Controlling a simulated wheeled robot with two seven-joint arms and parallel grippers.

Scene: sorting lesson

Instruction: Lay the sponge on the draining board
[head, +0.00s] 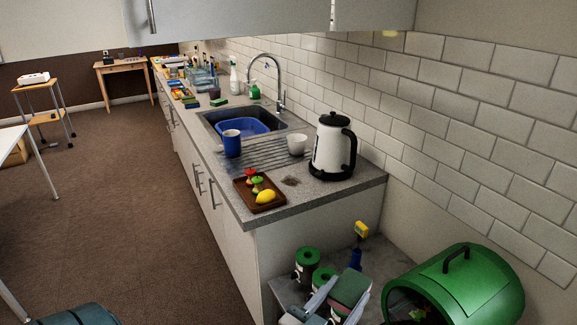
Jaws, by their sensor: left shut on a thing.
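My left gripper (337,305) is at the bottom of the head view, shut on a block-shaped sponge (351,286) with a green top and pinkish side. Its lower part is hidden by the fingers and the frame's edge. The ribbed draining board (265,154) lies on the counter beside the sink, farther back and up in the picture, apart from the sponge. A blue mug (232,146) and a white cup (297,144) stand at its two sides. My right gripper is not in view.
A white kettle (332,150), a brown scrap (291,181) and a brown tray (270,205) with a lemon (266,197) sit on the near counter. A green bin (470,285), green-lidded canisters (307,258) and a blue-and-yellow item (361,231) stand low near the gripper. The board's middle is bare.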

